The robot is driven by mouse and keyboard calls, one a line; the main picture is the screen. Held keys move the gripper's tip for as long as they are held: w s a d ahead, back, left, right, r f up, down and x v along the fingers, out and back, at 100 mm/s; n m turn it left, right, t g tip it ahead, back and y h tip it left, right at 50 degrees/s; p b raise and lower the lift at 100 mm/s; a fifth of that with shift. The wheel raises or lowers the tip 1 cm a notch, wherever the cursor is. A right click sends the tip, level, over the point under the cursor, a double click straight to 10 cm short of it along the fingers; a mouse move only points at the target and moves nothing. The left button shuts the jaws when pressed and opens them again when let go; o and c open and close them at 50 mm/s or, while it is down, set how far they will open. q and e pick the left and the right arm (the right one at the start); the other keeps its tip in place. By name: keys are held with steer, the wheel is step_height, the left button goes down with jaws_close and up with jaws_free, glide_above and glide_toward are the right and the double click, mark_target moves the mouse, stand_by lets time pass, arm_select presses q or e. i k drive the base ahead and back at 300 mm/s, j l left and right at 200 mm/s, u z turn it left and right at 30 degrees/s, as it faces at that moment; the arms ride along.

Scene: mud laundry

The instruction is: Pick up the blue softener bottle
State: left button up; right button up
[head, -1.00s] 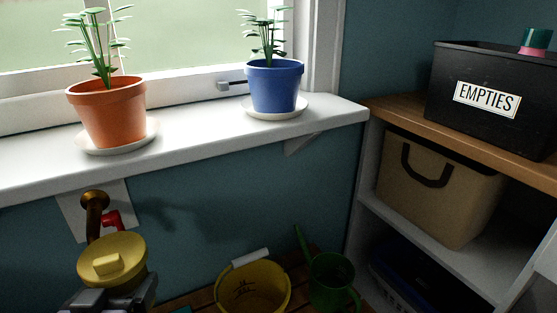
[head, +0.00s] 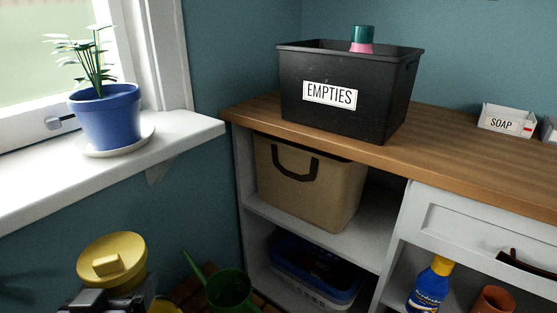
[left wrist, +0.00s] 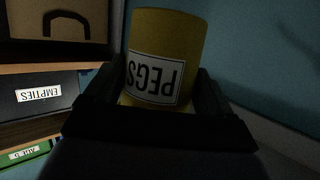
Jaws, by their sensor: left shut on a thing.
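A blue bottle with a yellow cap (head: 428,285) stands in the open lower shelf at the lower right of the head view. Its label is too small to read and its base is cut off by the frame. My left gripper (head: 105,300), at the lower left, is shut on a yellow canister with a knobbed lid (head: 112,258), well away from the bottle. In the left wrist view the yellow canister (left wrist: 165,45) sits between the fingers, its PEGS label upside down. My right gripper is not in view.
A black EMPTIES box (head: 345,110) with a teal-capped pink thing inside stands on the wooden counter (head: 445,165). A tan basket (head: 310,185) and blue bin (head: 315,265) fill shelves below. A terracotta pot (head: 492,302) is right of the bottle. A green watering can (head: 228,288) stands low.

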mark_target(432, 285)
steer(key=z, duration=0.7)
steer(key=k+j+z, duration=0.1)
steer(key=z, duration=0.35)
steer(key=k+z, duration=0.15)
steer(key=z, duration=0.3)
steer(key=k+z, duration=0.15)
steer(key=z, duration=0.3)
steer(key=k+z, duration=0.1)
steer(key=z, duration=0.35)
steer(key=i+l+z, duration=0.1)
steer(key=z, duration=0.2)
steer(key=i+l+z, duration=0.25)
steer(key=k, duration=0.25)
steer(key=i, duration=0.25)
steer(key=z, duration=0.05)
